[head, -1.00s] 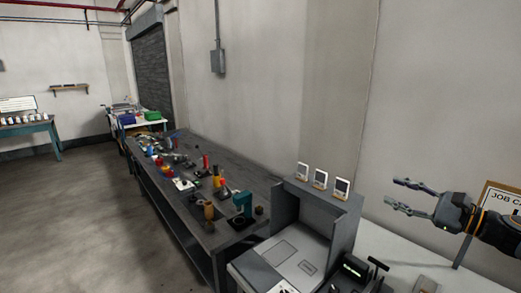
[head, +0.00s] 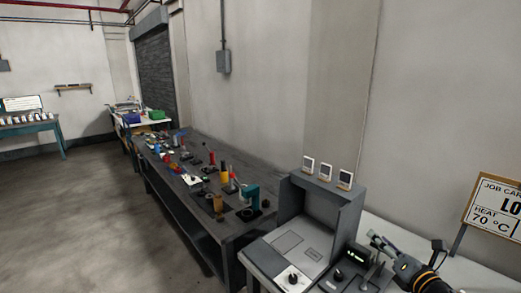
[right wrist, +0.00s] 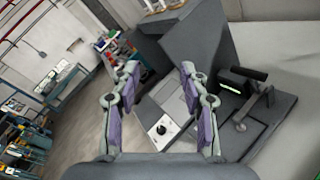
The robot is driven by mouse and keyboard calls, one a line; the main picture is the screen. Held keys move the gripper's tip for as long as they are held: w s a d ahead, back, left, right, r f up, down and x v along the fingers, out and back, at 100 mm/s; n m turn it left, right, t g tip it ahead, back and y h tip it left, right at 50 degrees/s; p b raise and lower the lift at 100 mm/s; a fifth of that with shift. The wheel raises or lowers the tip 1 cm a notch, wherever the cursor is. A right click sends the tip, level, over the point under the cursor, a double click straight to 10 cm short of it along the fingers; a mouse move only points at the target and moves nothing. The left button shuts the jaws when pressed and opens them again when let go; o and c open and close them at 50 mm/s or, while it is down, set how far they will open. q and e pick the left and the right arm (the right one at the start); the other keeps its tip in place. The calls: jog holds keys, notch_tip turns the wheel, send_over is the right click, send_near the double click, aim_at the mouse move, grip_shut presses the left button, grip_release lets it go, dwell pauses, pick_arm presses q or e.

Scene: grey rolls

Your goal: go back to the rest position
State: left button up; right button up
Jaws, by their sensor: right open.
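My right gripper (head: 382,246) is at the lower right of the head view, in front of the job card sign and over the small dark device. In the right wrist view its two fingers (right wrist: 160,95) stand apart with nothing between them. Beyond them is the grey machine (right wrist: 180,45) with its flat top and round knob. My left gripper does not show in the head view.
The grey hooded machine (head: 340,212) stands beside a dark device with a lever (head: 352,258). A job card sign (head: 495,205) stands at right. A long dark bench (head: 210,228) holds many small tools. The floor (head: 80,220) at left is clear.

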jog(key=s+a+f+m+g+h, duration=0.2)
jog(key=s+f+m+g+h, duration=0.3)
jog(key=f+m, duration=0.55)
jog(key=s+a+f+m+g, duration=0.3)
jog(key=s+f+m, duration=0.1)
jog(key=s+m, duration=0.3)
jog(key=s+a+f+m+g+y, duration=0.1)
jog(key=s+a+f+m+g, duration=0.15)
jog(key=s+m, duration=0.45)
jog(key=s+a+f+m+g, duration=0.3)
jog(key=s+f+m, duration=0.25)
jog(key=s, duration=0.25)
jog(key=s+d+f+g+b, duration=0.1)
jog(key=d+f+b, duration=0.15)
jog(key=f, duration=1.25)
jog(key=s+d+f+b, duration=0.15)
jog(key=f+b, duration=0.25)
jog(key=f, duration=1.2)
pick_arm(q)
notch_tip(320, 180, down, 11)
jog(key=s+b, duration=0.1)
jog(key=b, duration=0.3)
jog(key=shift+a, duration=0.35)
pick_arm(e)
jog(key=s+f+g, duration=0.1)
jog(key=s+f, duration=1.7)
jog(key=f, duration=0.2)
jog(key=shift+s+d+f+m, duration=0.15)
jog(key=shift+s+d+m, duration=0.05)
jog(key=shift+s+m, duration=0.1)
